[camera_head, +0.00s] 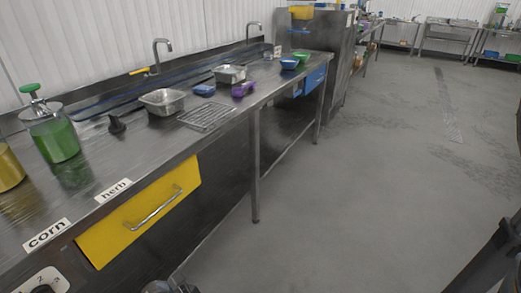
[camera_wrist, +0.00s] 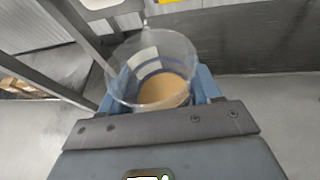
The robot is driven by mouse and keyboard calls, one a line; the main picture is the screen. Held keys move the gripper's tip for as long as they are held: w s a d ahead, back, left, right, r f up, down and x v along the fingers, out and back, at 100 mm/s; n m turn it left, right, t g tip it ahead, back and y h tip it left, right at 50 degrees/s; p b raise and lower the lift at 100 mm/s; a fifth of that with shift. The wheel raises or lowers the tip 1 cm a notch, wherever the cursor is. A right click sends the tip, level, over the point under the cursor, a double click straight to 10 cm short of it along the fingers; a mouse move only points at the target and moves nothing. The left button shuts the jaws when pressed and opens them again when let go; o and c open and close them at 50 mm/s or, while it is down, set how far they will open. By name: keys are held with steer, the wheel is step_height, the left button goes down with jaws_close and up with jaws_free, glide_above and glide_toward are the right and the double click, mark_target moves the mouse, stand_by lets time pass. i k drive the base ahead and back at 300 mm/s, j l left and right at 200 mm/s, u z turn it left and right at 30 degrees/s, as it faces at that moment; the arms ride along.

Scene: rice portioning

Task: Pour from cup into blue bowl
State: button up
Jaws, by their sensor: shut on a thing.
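My gripper (camera_wrist: 162,88) shows in the wrist view, with its blue fingers on either side of a clear cup (camera_wrist: 150,58). It is shut on the cup, which has tan, grain-like contents (camera_wrist: 163,90) low inside. The cup's open mouth faces the camera; I cannot tell its exact tilt. In the head view a blue bowl (camera_head: 289,63) stands near the far end of the steel counter (camera_head: 150,135), next to a green bowl (camera_head: 301,55). My gripper and the cup cannot be made out in the head view.
Along the counter stand a green-lidded jar (camera_head: 55,138), metal pans (camera_head: 163,101) (camera_head: 230,73), a flat blue item (camera_head: 204,90), a purple item (camera_head: 243,89) and a wire rack (camera_head: 205,116). A yellow drawer (camera_head: 140,215) is below. The grey floor (camera_head: 370,190) to the right is clear.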

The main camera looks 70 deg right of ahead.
mark_target(287, 63)
steer(key=z, duration=1.1)
steer(key=i+l+z, duration=0.1)
steer(key=z, duration=0.3)
steer(key=i+z, duration=0.1)
steer(key=z, duration=0.25)
steer(key=i+l+z, duration=0.1)
steer(key=z, duration=0.3)
steer(key=i+j+z, duration=0.1)
steer(key=i+z, duration=0.3)
steer(key=i+j+z, duration=0.25)
steer(key=i+z, duration=0.15)
steer(key=i+j, duration=0.15)
steer(key=i, duration=0.25)
